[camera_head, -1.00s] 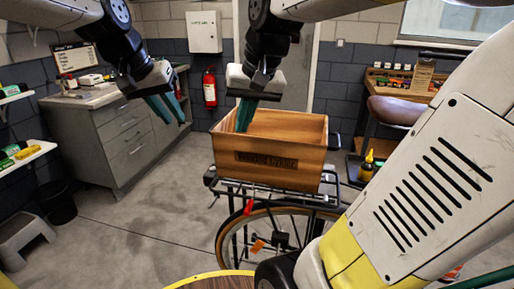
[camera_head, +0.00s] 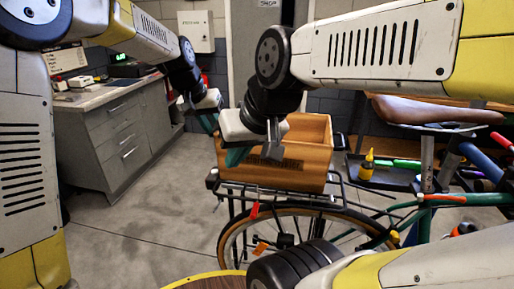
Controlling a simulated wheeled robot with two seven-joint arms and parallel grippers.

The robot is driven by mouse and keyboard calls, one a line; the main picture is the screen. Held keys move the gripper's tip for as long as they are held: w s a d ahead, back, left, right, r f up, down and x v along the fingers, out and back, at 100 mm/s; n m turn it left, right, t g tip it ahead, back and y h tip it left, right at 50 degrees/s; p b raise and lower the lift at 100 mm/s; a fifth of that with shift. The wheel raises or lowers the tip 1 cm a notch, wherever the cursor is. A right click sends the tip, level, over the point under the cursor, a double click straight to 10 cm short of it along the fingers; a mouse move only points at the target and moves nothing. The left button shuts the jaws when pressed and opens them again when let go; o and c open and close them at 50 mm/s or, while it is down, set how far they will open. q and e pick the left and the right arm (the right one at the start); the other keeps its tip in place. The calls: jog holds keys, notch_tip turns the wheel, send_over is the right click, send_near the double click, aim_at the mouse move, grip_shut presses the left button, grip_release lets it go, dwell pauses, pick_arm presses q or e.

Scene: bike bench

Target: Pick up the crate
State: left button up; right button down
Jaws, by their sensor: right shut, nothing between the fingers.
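My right gripper (camera_head: 238,156) has teal fingers, shut and empty, in front of the crate's left front part. I cannot tell whether they touch it. My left gripper (camera_head: 209,123) is just left of the crate, its teal fingers small and partly hidden, so its opening cannot be told. The inside of the crate is mostly hidden by my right arm.
A yellow bottle (camera_head: 367,165) stands right of the crate. A grey cabinet (camera_head: 125,140) is at left. The floor between cabinet and wheel is clear.

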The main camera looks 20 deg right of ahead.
pick_arm(q)
jog(key=shift+w+d+f, duration=0.1)
jog(key=shift+d+f, duration=0.05)
jog(key=shift+f, duration=0.2)
jog(key=shift+c, duration=0.4)
grip_shut()
jog(key=shift+r, duration=0.1)
dwell(0.7)
jog(key=shift+r, duration=0.1)
